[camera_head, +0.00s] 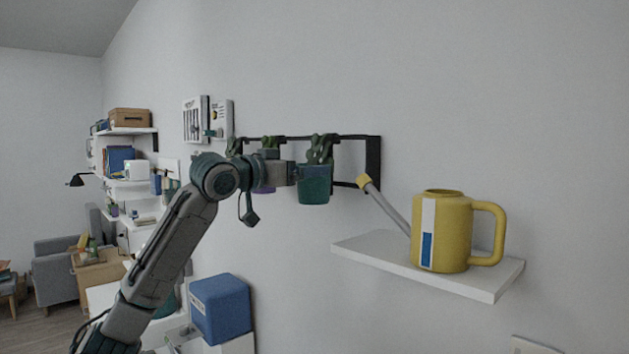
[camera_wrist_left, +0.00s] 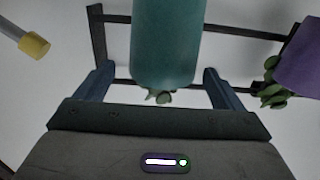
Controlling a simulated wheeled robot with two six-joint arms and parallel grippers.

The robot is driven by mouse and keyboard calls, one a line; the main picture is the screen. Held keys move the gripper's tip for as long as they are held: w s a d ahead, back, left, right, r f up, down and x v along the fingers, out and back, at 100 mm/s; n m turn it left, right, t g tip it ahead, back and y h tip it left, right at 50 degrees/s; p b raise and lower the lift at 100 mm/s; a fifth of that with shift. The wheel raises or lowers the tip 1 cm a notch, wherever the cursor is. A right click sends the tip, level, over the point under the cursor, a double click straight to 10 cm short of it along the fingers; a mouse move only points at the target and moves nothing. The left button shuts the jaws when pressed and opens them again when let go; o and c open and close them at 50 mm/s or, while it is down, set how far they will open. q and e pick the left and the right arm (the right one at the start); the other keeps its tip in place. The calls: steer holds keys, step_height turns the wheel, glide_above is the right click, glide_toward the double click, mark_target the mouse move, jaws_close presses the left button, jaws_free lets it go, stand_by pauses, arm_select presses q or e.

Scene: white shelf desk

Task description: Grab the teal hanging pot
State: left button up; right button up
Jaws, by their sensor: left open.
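The teal hanging pot (camera_head: 314,188) hangs from the right part of a black wall rack, with green leaves above it. My left gripper (camera_head: 303,172) is at the pot's upper left side in the head view. In the left wrist view the teal pot (camera_wrist_left: 166,45) appears upside down, its leaves toward the palm. There the open fingers of my left gripper (camera_wrist_left: 158,85) stand on either side of the pot, with a gap on both sides. My wrist hides part of the other pots in the head view. My right gripper is not in view.
The black rack (camera_head: 372,160) is fixed to the wall. A purple pot (camera_wrist_left: 300,62) hangs beside the teal one. A yellow watering can (camera_head: 442,232) stands on a white shelf (camera_head: 385,257) at lower right. A blue box (camera_head: 220,308) is below my arm.

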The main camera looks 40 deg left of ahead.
arm_select(q)
steer(key=w+p, duration=0.3)
steer(key=w, duration=0.1)
steer(key=shift+w+f, duration=0.15)
steer(key=shift+f, duration=0.05)
steer(key=shift+w+f, duration=0.15)
steer(key=shift+w, duration=0.15)
steer(key=shift+s, duration=0.15)
steer(key=shift+c, duration=0.4)
steer(key=c, duration=1.3)
steer(key=shift+o, duration=0.2)
steer(key=shift+r, duration=0.2)
